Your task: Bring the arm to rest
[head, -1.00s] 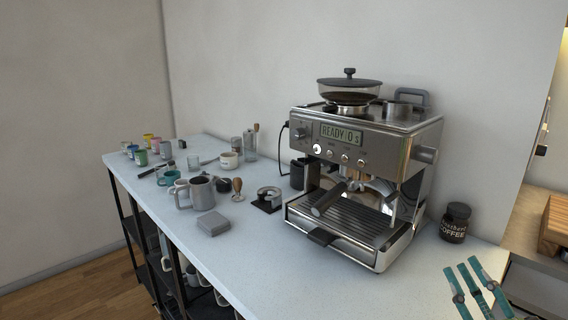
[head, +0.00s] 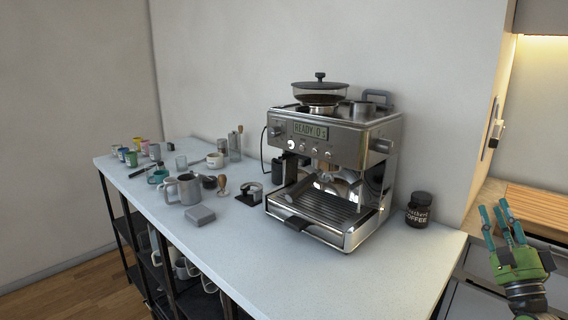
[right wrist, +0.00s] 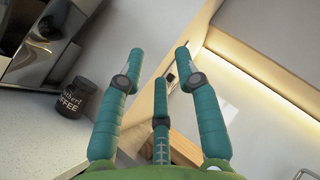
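My right gripper (head: 501,216) is at the lower right of the head view, off the right end of the white counter (head: 395,268). Its teal fingers point up and stand spread apart, with nothing between them. In the right wrist view the fingers (right wrist: 160,68) are also apart and empty. The coffee jar (head: 418,209) stands on the counter to the left of the gripper, clear of it; it also shows in the right wrist view (right wrist: 76,97). My left gripper is in neither view.
A steel espresso machine (head: 335,165) stands on the counter. Mugs, a steel pitcher (head: 183,189), a tamper (head: 222,187) and several small cups crowd the counter's left part. A wooden board (head: 540,210) lies on the worktop at right. The counter's front right is clear.

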